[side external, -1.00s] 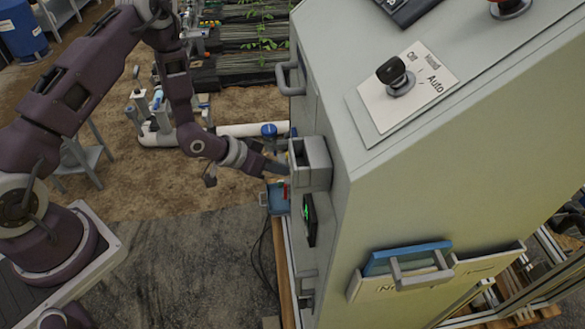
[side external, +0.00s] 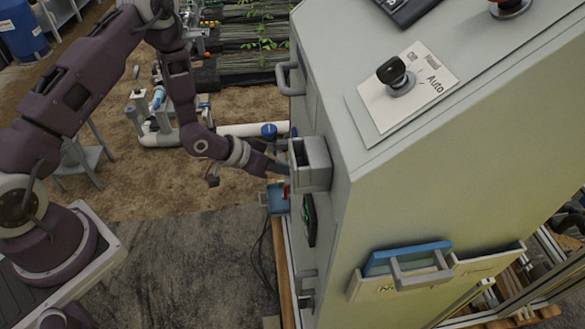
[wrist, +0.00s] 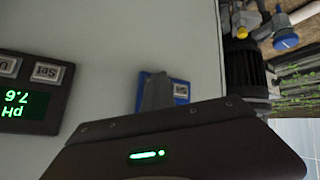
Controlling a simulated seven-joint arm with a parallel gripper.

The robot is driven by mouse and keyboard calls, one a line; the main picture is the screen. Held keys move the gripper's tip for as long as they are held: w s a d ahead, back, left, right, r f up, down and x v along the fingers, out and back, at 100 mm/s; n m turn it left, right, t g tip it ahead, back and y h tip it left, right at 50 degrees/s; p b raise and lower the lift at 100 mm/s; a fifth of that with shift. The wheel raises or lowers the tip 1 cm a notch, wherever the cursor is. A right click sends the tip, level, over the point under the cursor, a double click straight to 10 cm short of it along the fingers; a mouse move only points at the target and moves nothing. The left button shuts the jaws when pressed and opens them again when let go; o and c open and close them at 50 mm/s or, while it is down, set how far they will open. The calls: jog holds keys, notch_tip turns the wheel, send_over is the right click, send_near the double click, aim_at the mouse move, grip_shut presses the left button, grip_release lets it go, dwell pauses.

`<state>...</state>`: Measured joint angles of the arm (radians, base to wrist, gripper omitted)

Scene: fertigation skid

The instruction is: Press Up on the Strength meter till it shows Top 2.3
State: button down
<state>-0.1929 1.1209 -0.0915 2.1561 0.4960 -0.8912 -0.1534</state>
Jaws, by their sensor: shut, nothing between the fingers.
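My gripper (wrist: 157,90) is shut and empty. In the wrist view its grey fingers stand in front of a blue-framed unit (wrist: 181,92) with a small pale label too blurred to read. I cannot tell whether the fingertips touch it. In the side view my gripper (side external: 284,168) is close to the cabinet front, its tips hidden by a grey box. No face marked Strength is readable, and no Top reading shows.
The grey cabinet (side external: 430,160) fills the right. A grey box (side external: 312,165) juts from its front, with a dark panel (side external: 309,220) below and a handle (side external: 290,78) above. A blue-handled valve (wrist: 286,39) and black fitting (wrist: 245,75) stand beyond the cabinet edge.

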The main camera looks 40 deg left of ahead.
jog(key=shift+s+a, duration=0.55)
jog(key=shift+s+a, duration=1.75)
dwell(2.1)
jog(key=s+a, duration=0.2)
jog(key=shift+s+a, duration=0.35)
jog(key=shift+s, duration=0.05)
jog(key=w+d, duration=0.6)
jog(key=shift+w, duration=0.15)
